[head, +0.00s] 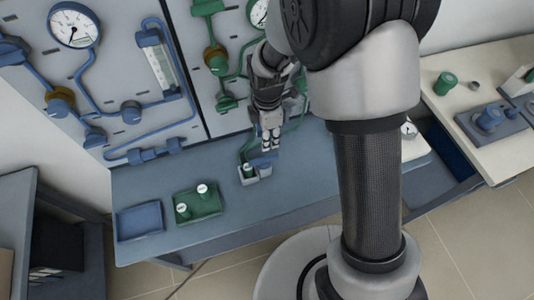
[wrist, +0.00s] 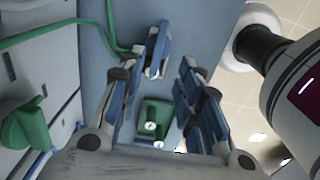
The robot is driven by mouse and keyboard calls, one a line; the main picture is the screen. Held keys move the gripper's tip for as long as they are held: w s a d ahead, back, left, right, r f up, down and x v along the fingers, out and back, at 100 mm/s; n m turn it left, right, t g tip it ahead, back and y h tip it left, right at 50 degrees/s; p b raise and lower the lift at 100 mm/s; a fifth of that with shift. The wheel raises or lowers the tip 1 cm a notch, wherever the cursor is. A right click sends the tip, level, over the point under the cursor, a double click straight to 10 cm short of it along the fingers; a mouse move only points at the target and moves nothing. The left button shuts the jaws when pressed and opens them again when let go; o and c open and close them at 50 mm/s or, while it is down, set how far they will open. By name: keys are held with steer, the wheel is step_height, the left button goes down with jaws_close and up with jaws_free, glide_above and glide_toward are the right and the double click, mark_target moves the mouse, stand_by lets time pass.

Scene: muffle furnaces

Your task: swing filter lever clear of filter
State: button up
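A small grey filter holder (head: 246,181) stands on the blue bench below the green panel. A green filter (head: 248,170) with a pale top sits in it. A blue filter lever (head: 263,160) is beside and partly over the filter; in the wrist view the lever (wrist: 160,46) is a blue upright bar ahead of the fingertips. I cannot tell exactly how far it covers the filter. My gripper (head: 270,142) points down just above the lever. In the wrist view my gripper (wrist: 155,72) has its fingers spread, with nothing visible held between them.
A green tray (head: 215,208) with two green filters and an empty blue tray (head: 140,222) lie to the left. The gauge panel (head: 110,85) rises behind. A green hose (wrist: 60,32) runs to the holder. Bare bench (head: 300,175) lies right of it.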

mark_target(267, 158)
step_height(267, 158, down, 12)
steer(key=b, duration=0.3)
steer(key=shift+f, duration=0.1)
jaws_close()
stand_by(0.3)
